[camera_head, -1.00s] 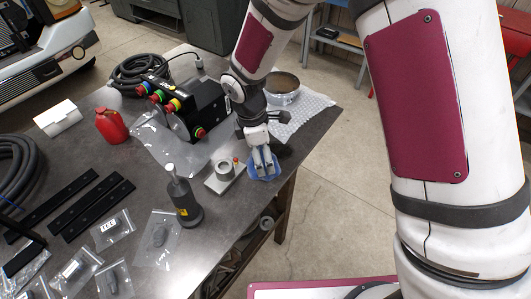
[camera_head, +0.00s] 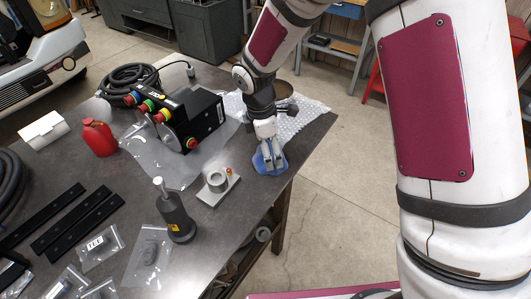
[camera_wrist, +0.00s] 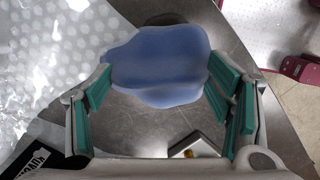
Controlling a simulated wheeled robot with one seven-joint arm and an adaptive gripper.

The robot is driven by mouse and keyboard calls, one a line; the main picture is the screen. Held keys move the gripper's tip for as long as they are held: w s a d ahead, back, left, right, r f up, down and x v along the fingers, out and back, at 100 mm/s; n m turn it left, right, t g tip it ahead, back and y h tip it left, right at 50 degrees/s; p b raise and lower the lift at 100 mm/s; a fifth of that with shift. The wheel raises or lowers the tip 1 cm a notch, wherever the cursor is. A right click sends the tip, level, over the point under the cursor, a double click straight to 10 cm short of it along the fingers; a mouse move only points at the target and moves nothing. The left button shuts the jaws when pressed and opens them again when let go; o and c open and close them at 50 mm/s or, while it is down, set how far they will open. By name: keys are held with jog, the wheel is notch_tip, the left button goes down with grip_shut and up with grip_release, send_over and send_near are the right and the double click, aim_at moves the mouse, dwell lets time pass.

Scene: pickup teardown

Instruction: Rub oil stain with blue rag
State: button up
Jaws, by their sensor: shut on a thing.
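My gripper (camera_head: 270,153) is shut on the blue rag (camera_head: 258,163) near the right edge of the dark table (camera_head: 240,222). The rag also shows in the wrist view (camera_wrist: 160,65), bunched between the teal finger pads. It is at or close above the tabletop; firm contact cannot be told. In the wrist view a dark patch (camera_wrist: 165,18) shows just beyond the rag, partly hidden by it. It may be the oil stain or a shadow.
A grey block with a ring (camera_head: 217,182) stands left of the rag. A dark bottle-like tool (camera_head: 176,215) stands nearer. A black control box (camera_head: 190,120) is behind left. Bubble wrap (camera_head: 300,120) with a round pan lies behind. The table edge is close on the right.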

aim_at(258, 170)
jog(key=shift+w+d+b, duration=0.35)
jog(key=shift+w+d, duration=0.35)
jog(key=shift+w, duration=0.25)
jog(key=shift+w+d+b, duration=0.35)
jog(key=shift+w+d, duration=0.35)
jog(key=shift+w, duration=0.2)
jog(key=shift+s+a+f+p, duration=0.1)
jog(key=shift+s+a+p, duration=0.35)
jog(key=shift+s+a, duration=0.85)
jog(key=shift+s+a+p, duration=0.5)
jog(key=shift+s+a, duration=0.35)
jog(key=shift+s, duration=0.7)
jog(key=shift+s+a+f+p, duration=0.1)
jog(key=shift+s+a+p, duration=0.35)
jog(key=shift+s+a, duration=0.85)
jog(key=shift+s+d, duration=0.15)
jog(key=shift+d, duration=0.05)
notch_tip(258, 170, up, 6)
jog(key=p, duration=0.2)
jog(key=shift+r, duration=0.15)
notch_tip(258, 170, up, 3)
jog(key=shift+f+p, duration=0.1)
jog(key=shift+p, duration=0.4)
